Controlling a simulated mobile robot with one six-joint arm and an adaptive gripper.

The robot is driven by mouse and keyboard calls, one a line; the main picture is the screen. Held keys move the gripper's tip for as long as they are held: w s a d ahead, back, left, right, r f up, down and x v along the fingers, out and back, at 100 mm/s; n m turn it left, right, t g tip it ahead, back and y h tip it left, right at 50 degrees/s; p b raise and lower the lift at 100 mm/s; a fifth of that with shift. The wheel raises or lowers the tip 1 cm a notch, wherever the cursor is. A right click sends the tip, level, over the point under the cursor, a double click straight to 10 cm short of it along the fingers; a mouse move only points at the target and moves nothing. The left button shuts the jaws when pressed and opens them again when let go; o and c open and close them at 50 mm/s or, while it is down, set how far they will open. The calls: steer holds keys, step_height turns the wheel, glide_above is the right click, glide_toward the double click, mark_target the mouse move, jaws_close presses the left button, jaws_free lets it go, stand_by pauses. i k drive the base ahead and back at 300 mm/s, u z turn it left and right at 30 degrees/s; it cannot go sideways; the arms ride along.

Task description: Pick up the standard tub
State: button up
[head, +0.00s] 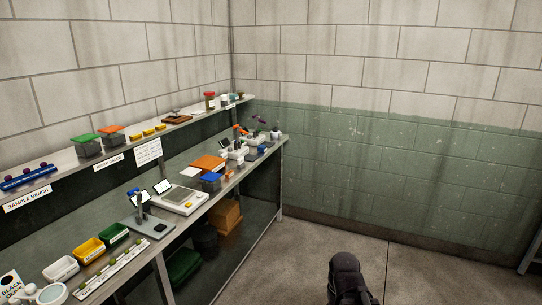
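I cannot tell which container is the standard tub. On the upper shelf stand a tub with a green lid (87,146) and a tub with an orange lid (111,135), side by side. A tub with a blue lid (211,182) stands on the bench below. Open white (61,269), yellow (88,251) and green (113,234) bins sit in a row at the near left of the bench. A dark part of my arm shows at the bottom, right of centre, well apart from the bench. My gripper's fingers are not in view.
The bench (178,229) runs along the left wall, with a shelf (70,163) above it. A white scale (181,199) and a grey stand (145,224) are on the bench. A brown box (225,216) sits underneath. The floor (290,265) right of the bench is clear.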

mark_target(262, 147)
steer(key=u, duration=0.15)
steer(key=i, duration=3.5)
steer(key=z, duration=0.25)
